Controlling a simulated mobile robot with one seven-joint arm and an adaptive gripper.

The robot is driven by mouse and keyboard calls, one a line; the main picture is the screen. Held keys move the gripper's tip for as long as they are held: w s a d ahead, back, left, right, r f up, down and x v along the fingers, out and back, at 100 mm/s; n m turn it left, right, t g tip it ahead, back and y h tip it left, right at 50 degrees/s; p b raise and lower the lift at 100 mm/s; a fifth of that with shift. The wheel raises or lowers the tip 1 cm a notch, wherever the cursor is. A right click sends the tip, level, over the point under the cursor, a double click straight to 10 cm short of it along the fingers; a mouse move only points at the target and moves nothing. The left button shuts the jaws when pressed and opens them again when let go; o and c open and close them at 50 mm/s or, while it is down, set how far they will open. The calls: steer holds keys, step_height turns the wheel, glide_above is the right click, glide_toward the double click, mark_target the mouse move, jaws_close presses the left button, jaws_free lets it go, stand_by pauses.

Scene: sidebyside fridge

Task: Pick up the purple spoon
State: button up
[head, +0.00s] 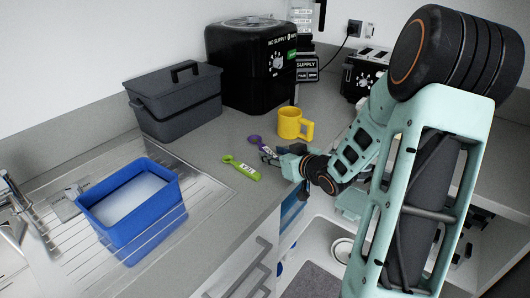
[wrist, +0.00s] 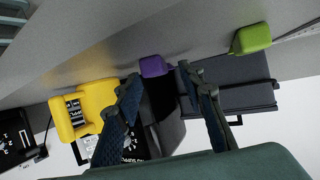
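The purple spoon (head: 256,140) lies on the grey counter in the head view, between the yellow mug and the green spoon. Its purple end (wrist: 153,66) also shows in the wrist view, between and just beyond the fingertips. My gripper (head: 270,153) is low over the counter's front edge, right at the spoon, and hides part of it. In the wrist view my gripper (wrist: 160,74) has its two fingers apart, with nothing visibly clamped. I cannot tell whether a finger touches the spoon.
A green spoon (head: 240,168) lies close on the left, and a yellow mug (head: 289,123) stands behind. A black appliance (head: 252,65), a dark lidded box (head: 175,100) and a blue tub (head: 131,232) stand farther off. Open shelving lies below the counter on the right.

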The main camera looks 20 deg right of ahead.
steer(key=shift+x, duration=0.8)
steer(key=shift+c, duration=0.4)
jaws_close()
steer(key=shift+r, duration=0.15)
